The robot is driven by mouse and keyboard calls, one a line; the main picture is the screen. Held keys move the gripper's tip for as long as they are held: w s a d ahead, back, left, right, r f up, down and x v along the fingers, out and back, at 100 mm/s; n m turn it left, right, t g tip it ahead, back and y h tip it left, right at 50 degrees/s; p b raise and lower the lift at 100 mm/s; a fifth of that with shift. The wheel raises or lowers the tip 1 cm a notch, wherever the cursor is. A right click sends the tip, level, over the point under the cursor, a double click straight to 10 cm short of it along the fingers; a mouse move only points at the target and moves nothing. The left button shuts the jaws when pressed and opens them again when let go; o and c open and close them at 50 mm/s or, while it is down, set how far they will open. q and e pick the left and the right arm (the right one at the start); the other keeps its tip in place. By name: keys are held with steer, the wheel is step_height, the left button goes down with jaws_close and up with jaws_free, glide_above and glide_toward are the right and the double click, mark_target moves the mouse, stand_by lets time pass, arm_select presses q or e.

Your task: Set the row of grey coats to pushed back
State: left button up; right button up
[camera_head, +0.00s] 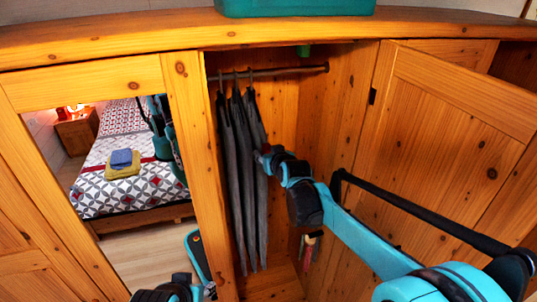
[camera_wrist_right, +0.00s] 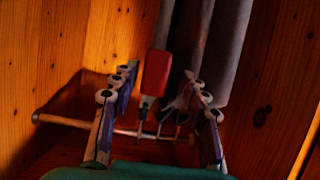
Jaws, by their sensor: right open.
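The row of grey coats (camera_head: 236,180) hangs from a dark rail (camera_head: 270,74) inside the open wardrobe, bunched at the left side of the compartment. My right gripper (camera_head: 263,155) reaches in from the right at the coats' mid-height and overlaps the edge of the rightmost coat. In the right wrist view the gripper (camera_wrist_right: 158,75) is open, its fingers apart, with the grey coats (camera_wrist_right: 212,50) beyond and to the right. I cannot tell whether it touches them. My left gripper's fingers do not show; only dark and teal parts of my left arm appear at the lower left.
The wardrobe door (camera_head: 450,130) stands at the right. A mirror panel (camera_head: 130,240) at the left reflects the bed. Small red items (camera_head: 308,250) hang low inside. A red piece (camera_wrist_right: 155,75) shows between the fingers in the wrist view. The compartment right of the coats is largely free.

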steer(key=shift+d, duration=0.1)
steer(key=v, duration=1.2)
steer(key=shift+f, duration=0.1)
steer(key=s+d+f+m+g+h+b, duration=0.1)
steer(key=s+d+f+g+b, duration=0.1)
steer(key=s+d+f+b, duration=0.3)
steer(key=s+d+f+m+g+h+b, duration=0.1)
steer(key=s+d+f+b, duration=0.5)
steer(key=s+f+b, duration=0.7)
steer(key=s+d+f+m+g+h+b, duration=0.1)
steer(key=s+d+f+b, duration=0.4)
steer(key=f, duration=2.6)
steer(key=s+g+h+b, duration=0.1)
steer(key=s+b, duration=0.4)
steer(key=b, duration=0.5)
steer(key=shift+d+f+m+g, duration=0.15)
steer(key=shift+f+m+g, duration=0.15)
steer(key=shift+f+g, duration=0.1)
